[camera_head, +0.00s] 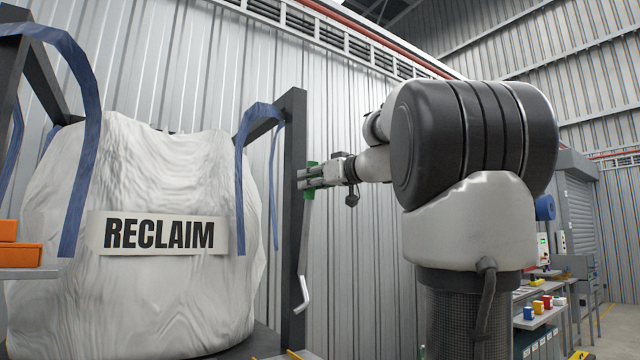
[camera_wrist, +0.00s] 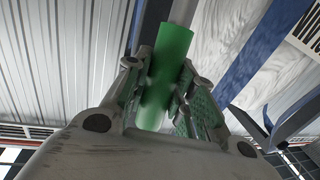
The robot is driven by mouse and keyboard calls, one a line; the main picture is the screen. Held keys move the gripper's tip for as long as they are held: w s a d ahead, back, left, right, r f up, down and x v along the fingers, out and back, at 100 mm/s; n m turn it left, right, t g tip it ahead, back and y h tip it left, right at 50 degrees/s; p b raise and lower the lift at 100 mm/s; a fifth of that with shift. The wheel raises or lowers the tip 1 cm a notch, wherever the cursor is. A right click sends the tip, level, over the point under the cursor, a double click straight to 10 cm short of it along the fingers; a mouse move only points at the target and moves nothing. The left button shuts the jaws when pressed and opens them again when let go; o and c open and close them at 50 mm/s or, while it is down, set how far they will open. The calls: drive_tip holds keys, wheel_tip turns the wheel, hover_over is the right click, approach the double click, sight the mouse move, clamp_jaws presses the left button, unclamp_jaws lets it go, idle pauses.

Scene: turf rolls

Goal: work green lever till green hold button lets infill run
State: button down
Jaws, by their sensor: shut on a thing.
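The green lever (camera_head: 311,166) shows as a green grip at the top of a thin grey rod, beside a dark upright post. My gripper (camera_head: 309,177) is at the grip, with its fingers on either side of it, and is shut on it. In the wrist view the green lever (camera_wrist: 165,70) stands between the two fingers of my gripper (camera_wrist: 160,95). The rod runs down from the grip towards a bent pale handle near the post's foot. I cannot make out a green hold button for certain in either view.
A large white bag labelled RECLAIM (camera_head: 150,290) hangs by blue straps in a dark frame (camera_head: 291,230) left of my gripper. Orange blocks (camera_head: 20,255) lie at the left edge. A bench with coloured cups (camera_head: 538,307) stands at the right. Corrugated wall (camera_head: 345,110) is behind.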

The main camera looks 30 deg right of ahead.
drive_tip(key=shift+w+r+g, duration=0.1)
drive_tip(key=shift+w+g, duration=0.4)
drive_tip(key=shift+w, duration=0.5)
drive_tip(key=c, duration=1.2)
unclamp_jaws()
drive_tip(key=shift+o, duration=0.2)
drive_tip(key=v, duration=1.2)
drive_tip(key=shift+a, duration=0.1)
